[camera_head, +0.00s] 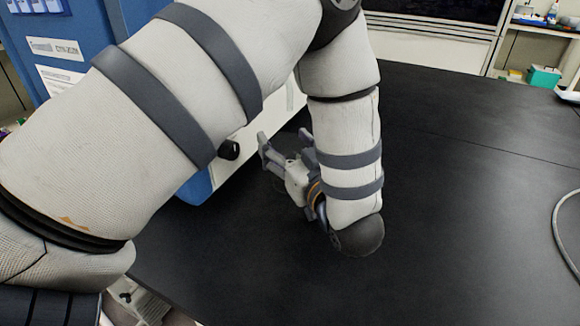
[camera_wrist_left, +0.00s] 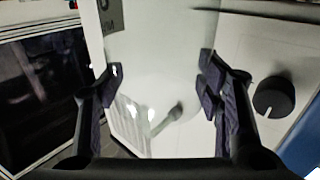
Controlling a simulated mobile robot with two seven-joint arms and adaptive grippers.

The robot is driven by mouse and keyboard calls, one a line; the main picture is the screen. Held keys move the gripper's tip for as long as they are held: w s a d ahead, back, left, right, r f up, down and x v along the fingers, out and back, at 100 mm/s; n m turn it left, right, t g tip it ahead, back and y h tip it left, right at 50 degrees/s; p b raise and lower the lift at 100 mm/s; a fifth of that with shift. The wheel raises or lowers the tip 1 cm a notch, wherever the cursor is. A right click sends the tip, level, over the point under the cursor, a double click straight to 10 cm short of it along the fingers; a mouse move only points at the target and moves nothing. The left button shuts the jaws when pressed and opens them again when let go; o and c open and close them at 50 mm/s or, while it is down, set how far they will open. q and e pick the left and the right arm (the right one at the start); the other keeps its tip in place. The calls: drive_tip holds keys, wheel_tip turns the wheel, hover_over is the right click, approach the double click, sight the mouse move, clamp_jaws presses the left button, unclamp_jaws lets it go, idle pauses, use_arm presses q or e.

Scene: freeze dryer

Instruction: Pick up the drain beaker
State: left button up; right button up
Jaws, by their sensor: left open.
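A clear, glassy curved shape, apparently the drain beaker (camera_wrist_left: 158,65), fills the space between my left fingers in the left wrist view. Its outline is faint against the pale panel behind it. My left gripper (camera_head: 284,138) is open beside the lower front of the blue and white machine. Its two fingers also show in the left wrist view (camera_wrist_left: 160,82), one on each side of the clear shape. I cannot tell whether they touch it. In the head view I cannot make out the beaker. My right gripper is not in view.
The blue freeze dryer (camera_head: 85,40) stands at the back left, largely behind my left arm. A black knob (camera_wrist_left: 274,97) sits on its pale panel, right of the fingers. The black bench top (camera_head: 460,190) is clear at right, except for a grey cable (camera_head: 558,225) at the edge.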

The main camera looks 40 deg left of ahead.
use_arm(q)
drive_tip(key=x, duration=0.2)
drive_tip(key=shift+w+a, duration=0.1)
drive_tip(key=shift+a, duration=0.2)
drive_tip(key=c, duration=1)
drive_tip(key=shift+c, duration=0.8)
